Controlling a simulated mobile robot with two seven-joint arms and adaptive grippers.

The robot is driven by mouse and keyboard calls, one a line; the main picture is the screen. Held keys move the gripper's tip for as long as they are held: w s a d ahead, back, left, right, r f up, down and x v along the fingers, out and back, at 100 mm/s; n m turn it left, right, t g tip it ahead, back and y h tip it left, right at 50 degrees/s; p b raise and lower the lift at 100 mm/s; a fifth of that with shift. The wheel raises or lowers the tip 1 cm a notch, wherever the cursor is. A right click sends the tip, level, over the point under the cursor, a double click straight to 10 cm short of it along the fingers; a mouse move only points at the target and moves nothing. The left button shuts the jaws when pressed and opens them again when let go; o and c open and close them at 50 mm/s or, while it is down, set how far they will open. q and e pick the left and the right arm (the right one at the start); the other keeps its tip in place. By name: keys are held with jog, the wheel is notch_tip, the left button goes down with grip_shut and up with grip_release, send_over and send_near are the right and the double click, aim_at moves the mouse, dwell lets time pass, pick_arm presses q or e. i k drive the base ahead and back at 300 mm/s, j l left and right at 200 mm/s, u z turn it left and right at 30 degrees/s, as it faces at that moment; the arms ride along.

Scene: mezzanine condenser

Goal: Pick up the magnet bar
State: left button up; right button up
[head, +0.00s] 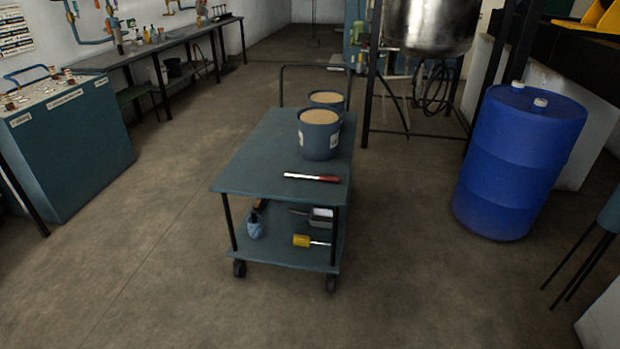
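The magnet bar (312,177) appears to be the slim bar with a pale silver rod and a red end. It lies flat on the top shelf of a blue-grey cart (250,180), near the front edge and crosswise. Nothing covers it. Neither of my grippers shows in the head view.
Two blue buckets (319,145) filled with tan material stand behind the bar on the cart. The lower shelf holds a yellow-ended tool (302,241), a blue bottle (254,228) and a tray. A blue drum (520,160) stands right. Floor before the cart is clear.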

aim_at(288, 173)
jog(key=i+j, duration=0.25)
jog(key=i, duration=0.15)
jog(key=i+j+z, duration=0.1)
jog(key=i, duration=0.35)
jog(key=i+j, duration=0.35)
jog(key=i+z, duration=0.05)
